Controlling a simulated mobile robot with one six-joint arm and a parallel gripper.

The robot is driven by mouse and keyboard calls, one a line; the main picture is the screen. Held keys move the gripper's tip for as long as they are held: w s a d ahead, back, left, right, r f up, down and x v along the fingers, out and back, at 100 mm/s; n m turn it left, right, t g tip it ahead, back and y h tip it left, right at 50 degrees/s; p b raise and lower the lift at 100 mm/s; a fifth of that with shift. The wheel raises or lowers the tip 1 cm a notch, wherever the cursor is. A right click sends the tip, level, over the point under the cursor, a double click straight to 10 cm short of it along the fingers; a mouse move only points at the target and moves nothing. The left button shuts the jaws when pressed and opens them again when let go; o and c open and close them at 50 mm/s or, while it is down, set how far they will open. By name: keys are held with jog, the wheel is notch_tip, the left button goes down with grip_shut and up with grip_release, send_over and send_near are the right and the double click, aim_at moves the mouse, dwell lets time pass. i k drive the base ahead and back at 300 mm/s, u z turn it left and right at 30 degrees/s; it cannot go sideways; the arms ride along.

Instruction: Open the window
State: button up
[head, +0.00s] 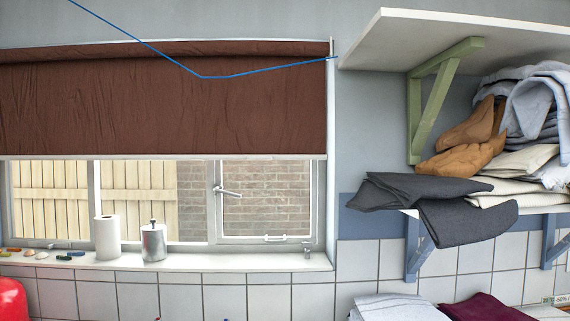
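The window (213,232) is in the left half of the head view, with white frames. Its right pane (266,195) looks shut, and a brick wall shows through it. A metal handle (228,192) sits on the left side of that pane's frame and points right. A stay bar (268,238) runs along the bottom of the same frame. A brown blind (165,105) covers the upper part of the window. My gripper is not in view.
On the sill (210,262) stand a paper roll (107,237) and a metal canister (153,242), left of the handle. Small coloured items lie at the far left. Shelves (455,38) with folded cloth (440,210) jut out at the right. A red object (11,299) is at lower left.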

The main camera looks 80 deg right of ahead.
aim_at(221, 239)
jog(key=u, duration=0.1)
jog(key=k, duration=0.15)
jog(key=z, duration=2.75)
jog(key=k, duration=0.55)
jog(key=u, duration=0.1)
jog(key=i, duration=0.3)
jog(key=z, duration=0.05)
